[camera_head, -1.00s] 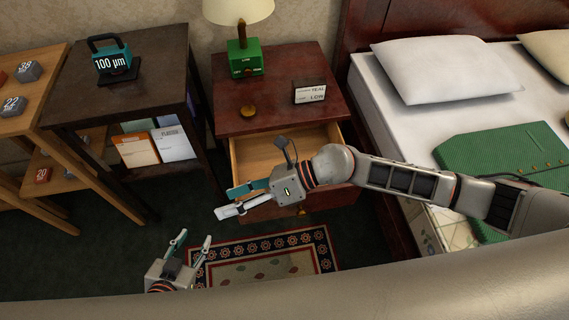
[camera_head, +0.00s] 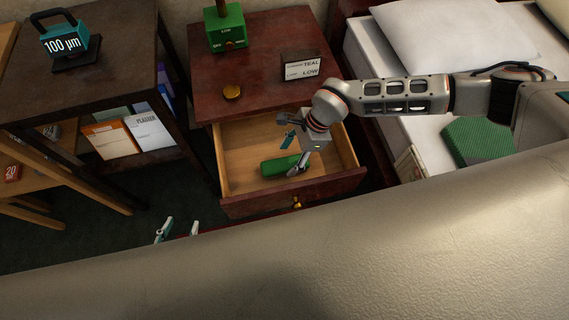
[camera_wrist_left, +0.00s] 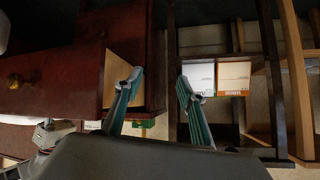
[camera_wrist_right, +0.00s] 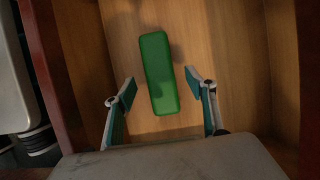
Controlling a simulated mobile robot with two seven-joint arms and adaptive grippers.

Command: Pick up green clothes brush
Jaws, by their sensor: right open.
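The green clothes brush (camera_head: 277,167) lies in the open drawer, near its front. In the right wrist view the brush (camera_wrist_right: 159,73) lies lengthwise ahead of and between the finger tips, on the wooden drawer floor. My right gripper (camera_head: 294,152) is inside the drawer area over the brush's right end, open and empty; it also shows in the right wrist view (camera_wrist_right: 162,88). My left gripper (camera_head: 179,230) is low in front of the drawer at the left, away from the brush. It is open and empty in the left wrist view (camera_wrist_left: 157,82).
The drawer (camera_head: 232,207) of the red-brown nightstand (camera_head: 262,85) has side walls around the brush. A bed is right, a dark shelf (camera_head: 95,90) left.

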